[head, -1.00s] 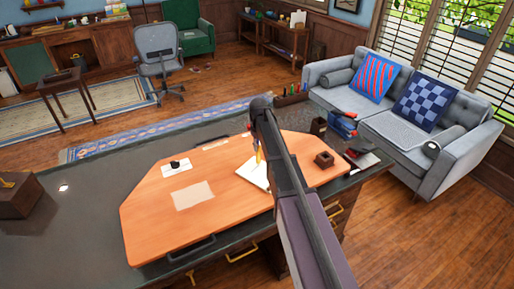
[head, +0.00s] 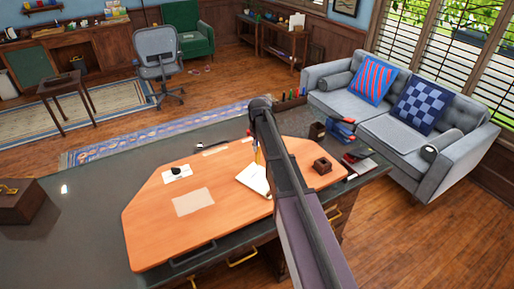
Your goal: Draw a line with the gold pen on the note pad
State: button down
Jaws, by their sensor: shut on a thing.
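The white note pad (head: 254,180) lies on the orange wood desk top (head: 222,226), partly hidden behind my arm. The gold pen (head: 258,157) shows as a thin, upright yellow shape just above the pad's right side. My gripper (head: 257,148) is mostly hidden by my own arm, over the pad, and is shut on the gold pen. I cannot tell whether the pen's tip touches the paper.
A pale sheet (head: 193,202) and a white card with a black item (head: 177,173) lie left of the pad. A small dark wooden box (head: 322,166) stands to its right. Books (head: 342,130) and a dark cup (head: 317,131) stand near the right edge.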

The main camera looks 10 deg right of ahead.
jog(key=shift+r+p, duration=2.05)
jog(key=shift+r, duration=0.25)
